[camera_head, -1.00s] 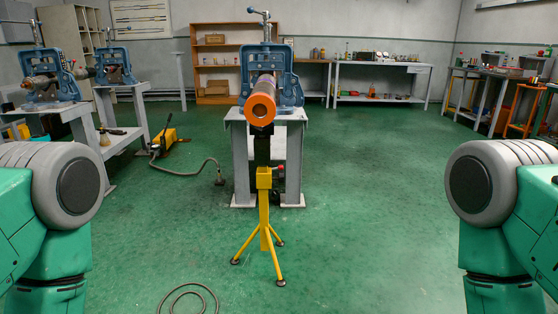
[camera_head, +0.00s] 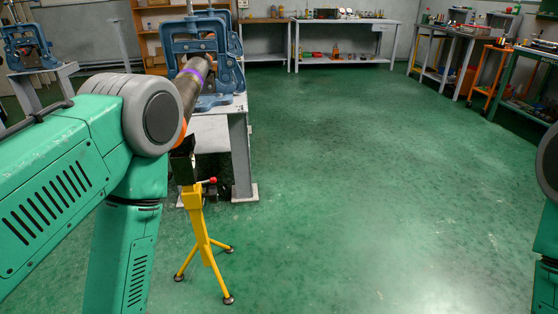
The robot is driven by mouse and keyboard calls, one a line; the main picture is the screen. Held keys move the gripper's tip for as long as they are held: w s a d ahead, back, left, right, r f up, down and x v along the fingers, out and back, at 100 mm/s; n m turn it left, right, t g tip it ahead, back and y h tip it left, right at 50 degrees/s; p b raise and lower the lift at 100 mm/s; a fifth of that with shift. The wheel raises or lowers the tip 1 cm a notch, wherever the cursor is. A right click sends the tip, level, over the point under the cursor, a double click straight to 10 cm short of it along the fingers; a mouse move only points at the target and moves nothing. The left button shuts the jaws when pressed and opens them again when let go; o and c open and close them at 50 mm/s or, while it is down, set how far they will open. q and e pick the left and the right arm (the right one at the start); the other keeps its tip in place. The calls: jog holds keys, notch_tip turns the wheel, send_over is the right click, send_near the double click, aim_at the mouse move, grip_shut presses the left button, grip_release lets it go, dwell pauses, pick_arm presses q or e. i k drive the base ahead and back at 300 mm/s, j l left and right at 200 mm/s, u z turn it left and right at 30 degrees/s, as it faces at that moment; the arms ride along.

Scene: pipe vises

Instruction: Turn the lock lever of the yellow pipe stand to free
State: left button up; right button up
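The yellow pipe stand (camera_head: 203,236) stands on its three legs on the green floor, left of centre. Its lock lever (camera_head: 208,181), with a red knob, sticks out to the right near the top of the yellow post. A dark pipe (camera_head: 189,84) with an orange end and a purple band runs from the blue vise (camera_head: 214,101) toward the stand's head. My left arm covers part of the pipe's near end. Only upper links of my arms show, at the left and the right edge. Neither gripper is in view.
The vise sits on a grey bench (camera_head: 240,150) behind the stand. The floor (camera_head: 360,190) right of the stand is wide and clear. Grey worktables (camera_head: 345,60) line the back, and an orange cart (camera_head: 487,82) stands at the right.

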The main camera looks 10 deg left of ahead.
aim_at(213, 180)
jog(key=i+l, duration=0.15)
jog(key=i, duration=0.45)
jog(key=i+l+u, duration=0.1)
jog(key=i, duration=0.55)
jog(key=i+l+u, duration=0.1)
jog(key=i+u, duration=0.15)
jog(key=u, duration=0.2)
jog(key=i+l+u, duration=0.2)
jog(key=u, duration=0.25)
jog(key=i+l+u, duration=0.25)
jog(key=u, duration=0.2)
jog(key=i+l+u, duration=0.15)
jog(key=l+u, duration=0.3)
jog(key=i+l+u, duration=0.1)
jog(key=l+u, duration=0.3)
jog(key=i+l+u, duration=0.1)
jog(key=l+u, duration=0.7)
jog(key=l, duration=0.15)
